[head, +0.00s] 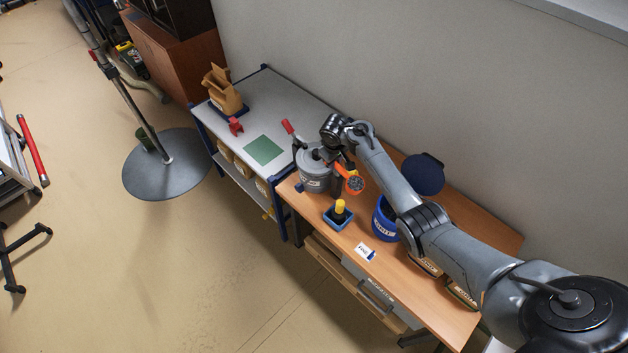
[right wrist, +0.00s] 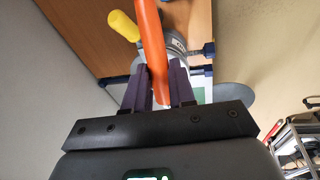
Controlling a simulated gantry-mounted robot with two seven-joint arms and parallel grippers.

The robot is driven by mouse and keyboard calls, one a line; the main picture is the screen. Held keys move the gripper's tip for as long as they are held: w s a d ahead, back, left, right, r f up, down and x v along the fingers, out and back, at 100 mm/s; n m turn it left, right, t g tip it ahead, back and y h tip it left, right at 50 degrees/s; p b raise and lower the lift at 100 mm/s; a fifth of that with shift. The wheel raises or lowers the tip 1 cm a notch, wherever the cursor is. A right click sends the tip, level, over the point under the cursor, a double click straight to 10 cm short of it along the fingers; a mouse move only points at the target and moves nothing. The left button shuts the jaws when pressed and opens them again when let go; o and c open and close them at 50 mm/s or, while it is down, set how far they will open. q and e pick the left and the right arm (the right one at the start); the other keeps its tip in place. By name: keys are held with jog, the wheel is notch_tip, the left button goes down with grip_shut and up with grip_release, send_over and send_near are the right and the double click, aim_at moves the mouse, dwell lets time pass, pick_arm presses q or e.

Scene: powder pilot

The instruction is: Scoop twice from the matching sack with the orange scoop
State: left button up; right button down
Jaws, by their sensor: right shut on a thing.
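My right gripper (head: 342,163) is shut on the orange scoop (head: 350,179), held above the wooden table beside the grey canister. The scoop's round end looks dark and speckled; I cannot tell whether powder is in it. In the right wrist view the orange handle (right wrist: 151,45) runs between the two fingers (right wrist: 158,88). An open brown paper sack (head: 223,92) stands on a blue tray at the back of the grey table. Several more pale sacks (head: 243,167) sit on the shelf below. Their labels are too small to match. My left gripper is not in view.
A labelled grey canister (head: 313,180) has a red-handled lever. A blue tub (head: 383,224) stands open, partly behind my arm. A yellow-handled tool (head: 340,206) sits in a blue holder (head: 331,221). A white card (head: 364,252) lies in front. The green mat (head: 263,150) is bare.

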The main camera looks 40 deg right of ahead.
jog(key=s+d+f+m+b, duration=0.1)
jog(key=s+d+f+b, duration=0.1)
jog(key=d, duration=0.6)
jog(key=s+d+f+g+b, duration=0.1)
jog(key=s+d+f, duration=0.2)
jog(key=d, duration=0.4)
jog(key=shift+d+m+b, duration=0.35)
jog(key=shift+d+m, duration=0.05)
